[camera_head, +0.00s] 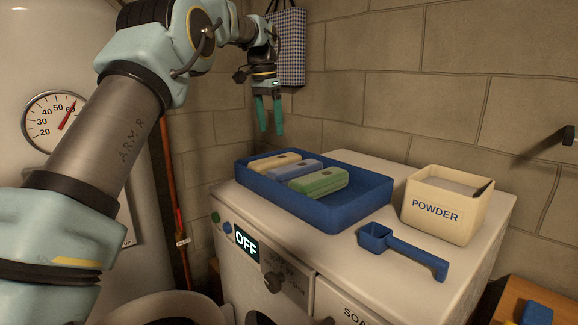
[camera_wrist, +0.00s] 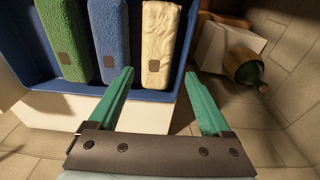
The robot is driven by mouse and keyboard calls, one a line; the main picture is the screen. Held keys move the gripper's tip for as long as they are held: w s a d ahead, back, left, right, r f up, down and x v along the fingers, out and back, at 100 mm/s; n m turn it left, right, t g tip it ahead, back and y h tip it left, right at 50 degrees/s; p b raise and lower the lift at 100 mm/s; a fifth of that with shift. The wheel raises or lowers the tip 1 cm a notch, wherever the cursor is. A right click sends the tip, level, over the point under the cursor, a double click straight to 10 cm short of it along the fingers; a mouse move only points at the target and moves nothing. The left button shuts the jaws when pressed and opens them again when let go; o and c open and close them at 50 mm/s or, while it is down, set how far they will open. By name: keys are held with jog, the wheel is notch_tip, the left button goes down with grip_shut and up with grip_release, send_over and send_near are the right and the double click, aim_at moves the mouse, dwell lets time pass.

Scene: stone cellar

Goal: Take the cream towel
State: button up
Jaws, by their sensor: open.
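The cream towel (camera_head: 274,160) is a rolled bundle with a small brown tag, lying in a blue tray (camera_head: 345,216) on top of the white washing machine. It is at the tray's left end, beside the blue towel (camera_head: 294,169) and green towel (camera_head: 319,183). My gripper (camera_head: 270,132) is open and empty, pointing down above the tray's back left side. In the wrist view the cream towel (camera_wrist: 160,45) lies ahead, between the lines of my two fingertips (camera_wrist: 159,74), and apart from them.
A cream powder box (camera_head: 446,205) and a blue scoop (camera_head: 402,250) stand right of the tray on the machine (camera_head: 430,285). A checked cloth (camera_head: 291,48) hangs on the wall behind my gripper. The wrist view shows a green and brown object (camera_wrist: 243,67) at right.

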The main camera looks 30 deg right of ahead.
aim_at(276, 158)
jog(key=shift+s+d+f, duration=0.1)
jog(key=shift+d+f, duration=0.2)
jog(key=shift+f, duration=0.05)
jog(key=f, duration=0.3)
jog(key=shift+d+f+p, duration=0.25)
jog(key=shift+f+p, duration=0.05)
jog(key=shift+d+f+p, duration=0.2)
jog(key=shift+f+p, duration=1.2)
jog(key=shift+f, duration=1.75)
jog(key=c, duration=1.1)
